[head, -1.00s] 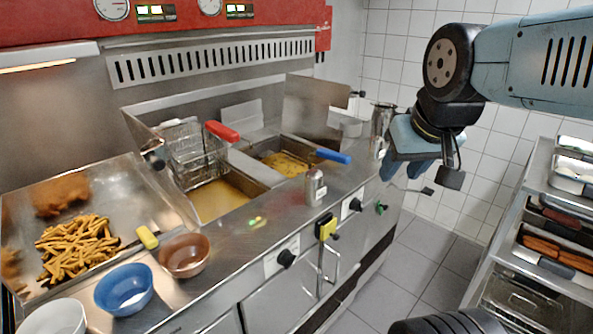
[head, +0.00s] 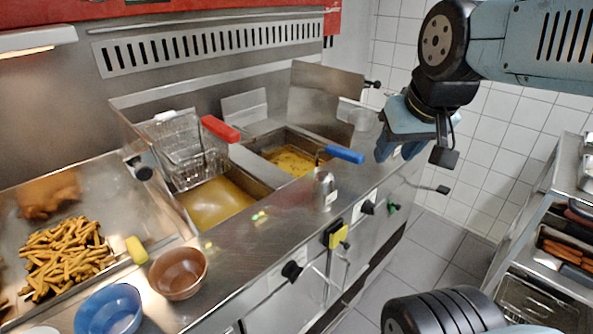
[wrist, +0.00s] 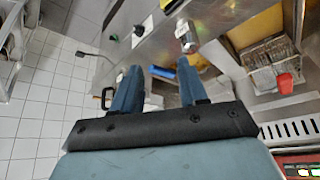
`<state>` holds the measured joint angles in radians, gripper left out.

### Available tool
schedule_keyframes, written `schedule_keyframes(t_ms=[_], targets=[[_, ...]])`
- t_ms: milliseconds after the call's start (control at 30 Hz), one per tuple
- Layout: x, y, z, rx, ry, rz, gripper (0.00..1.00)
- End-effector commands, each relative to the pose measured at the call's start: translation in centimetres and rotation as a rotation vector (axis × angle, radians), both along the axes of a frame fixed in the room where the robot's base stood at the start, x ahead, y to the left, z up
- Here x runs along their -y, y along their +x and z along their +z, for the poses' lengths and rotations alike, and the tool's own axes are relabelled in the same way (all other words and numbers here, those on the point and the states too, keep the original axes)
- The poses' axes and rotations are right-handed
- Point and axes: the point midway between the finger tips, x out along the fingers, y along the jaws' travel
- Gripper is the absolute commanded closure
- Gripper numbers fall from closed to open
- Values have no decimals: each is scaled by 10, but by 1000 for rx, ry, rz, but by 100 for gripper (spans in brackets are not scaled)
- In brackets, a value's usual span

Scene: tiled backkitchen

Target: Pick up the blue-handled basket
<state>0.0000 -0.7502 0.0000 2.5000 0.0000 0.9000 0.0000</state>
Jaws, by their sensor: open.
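The blue-handled basket sits in the right fryer well, with its blue handle (head: 344,154) sticking out over the counter edge towards the right. Its wire part is mostly down in the yellow oil (head: 290,163). My gripper (head: 394,152) is open and empty, to the right of the handle's end in the head view. In the wrist view the blue handle (wrist: 164,73) shows between the two blue fingers (wrist: 160,67), beyond them. I cannot tell the exact gap between fingers and handle.
A red-handled basket (head: 220,129) rests raised over the left fryer well. A metal shaker (head: 325,190) stands on the counter in front of the blue handle. Fries (head: 65,258) and bowls are at left. A trolley (head: 520,240) stands at right, with tiled floor between.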

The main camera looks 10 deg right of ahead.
Motion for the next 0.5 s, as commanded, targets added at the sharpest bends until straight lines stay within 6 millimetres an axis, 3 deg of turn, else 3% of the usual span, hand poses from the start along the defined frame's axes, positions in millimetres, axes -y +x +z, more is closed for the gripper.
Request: schedule_keyframes(t_ms=[200, 267, 500], targets=[[-1, 11, 4, -18, 44, -58, 36], [-2, 20, 7, -33, 81, -112, 36], [2, 78, 18, -131, 281, -471, 36]])
